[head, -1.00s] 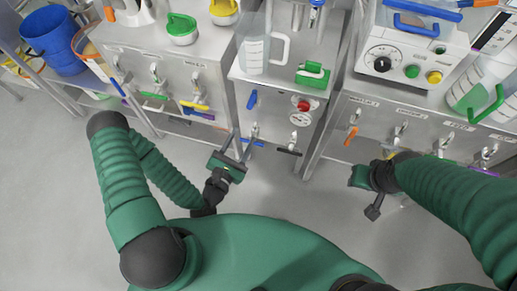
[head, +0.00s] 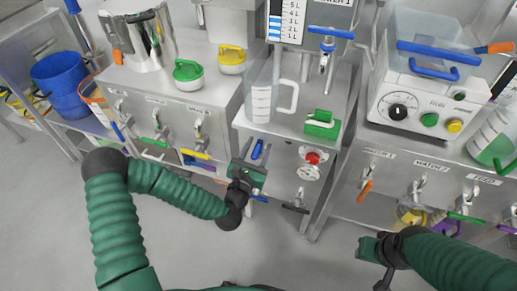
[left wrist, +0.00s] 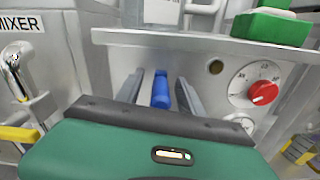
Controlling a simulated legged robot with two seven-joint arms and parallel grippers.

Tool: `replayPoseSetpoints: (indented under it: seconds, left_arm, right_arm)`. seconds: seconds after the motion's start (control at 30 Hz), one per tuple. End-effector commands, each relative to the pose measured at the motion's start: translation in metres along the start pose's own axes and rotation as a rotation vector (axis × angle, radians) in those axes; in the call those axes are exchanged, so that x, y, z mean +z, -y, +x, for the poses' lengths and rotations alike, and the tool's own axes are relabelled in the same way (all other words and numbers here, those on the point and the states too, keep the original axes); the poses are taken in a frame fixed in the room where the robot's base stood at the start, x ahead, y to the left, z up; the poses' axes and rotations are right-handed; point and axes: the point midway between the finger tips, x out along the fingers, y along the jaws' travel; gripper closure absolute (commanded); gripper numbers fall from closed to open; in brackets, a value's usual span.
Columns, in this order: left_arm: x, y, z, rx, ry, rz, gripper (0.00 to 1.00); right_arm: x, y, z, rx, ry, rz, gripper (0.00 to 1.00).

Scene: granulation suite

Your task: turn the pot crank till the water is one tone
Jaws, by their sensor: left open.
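A shiny metal pot (head: 143,38) stands at the back left of the head view, with an orange handle (head: 118,57) low on its side. I cannot make out a crank or the water inside it. My left gripper (head: 254,160) is open at the front of the middle cabinet. A blue handle (left wrist: 161,89) lies between its two fingers in the left wrist view, and the same handle shows in the head view (head: 257,149). I cannot tell whether the fingers touch it. My right gripper (head: 376,262) is low at the right, away from the counters; its jaw opening is unclear.
A red knob (left wrist: 263,93) is right of my left gripper. A white device (head: 425,105) stands on the right cabinet. Open floor lies in front.

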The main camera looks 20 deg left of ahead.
Motion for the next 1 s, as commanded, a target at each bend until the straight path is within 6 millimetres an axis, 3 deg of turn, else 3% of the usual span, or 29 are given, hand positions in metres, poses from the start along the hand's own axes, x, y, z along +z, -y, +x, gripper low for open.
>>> replayPoseSetpoints:
  seconds: [0.3, 0.67, 1.0]
  left_arm:
    - [0.0005, 0.0000, 0.0051, 0.000, 0.000, -0.001, 0.55]
    - [0.0002, 0.0000, 0.0048, 0.000, 0.000, 0.000, 1.00]
    - [0.0000, -0.0001, 0.0046, 0.000, 0.000, 0.001, 1.00]
  right_arm:
    - [0.0003, 0.0000, 0.0009, 0.000, 0.000, 0.000, 0.65]
    - [0.0003, 0.0000, 0.0009, 0.000, 0.000, 0.000, 0.65]
    - [0.0003, 0.0000, 0.0010, 0.000, 0.000, 0.000, 0.65]
